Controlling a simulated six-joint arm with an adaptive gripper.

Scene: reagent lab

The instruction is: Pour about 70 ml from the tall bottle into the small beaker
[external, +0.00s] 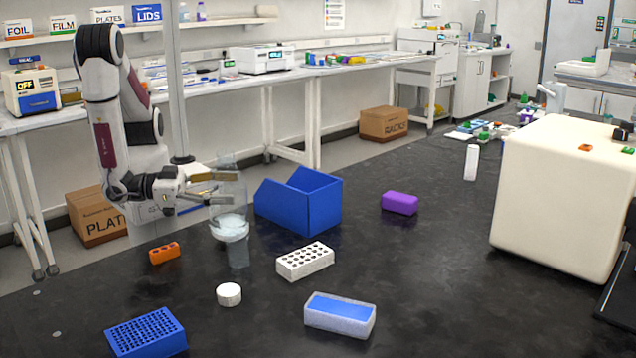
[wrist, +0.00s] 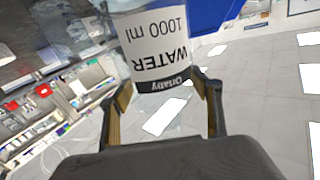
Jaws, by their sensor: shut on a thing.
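My gripper (external: 208,188) is shut on a tall clear bottle (external: 229,190) at the left of the black bench. The bottle looks closer to upright than inverted; its exact tilt is hard to judge. A whitish patch shows in its lower part. In the wrist view the bottle's label (wrist: 155,45) reads "WATER 1000 ml", upside down in the picture, beyond the fingers (wrist: 168,105). The clear small beaker (external: 238,256) stands on the bench just below the bottle and partly overlaps it in view. I cannot tell whether they touch, or the beaker's level.
A white round cap (external: 229,294) lies in front of the beaker. Around it are an orange rack (external: 164,253), a white rack (external: 305,261), a blue rack (external: 146,334), a blue-topped box (external: 340,315) and a blue bin (external: 298,202).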

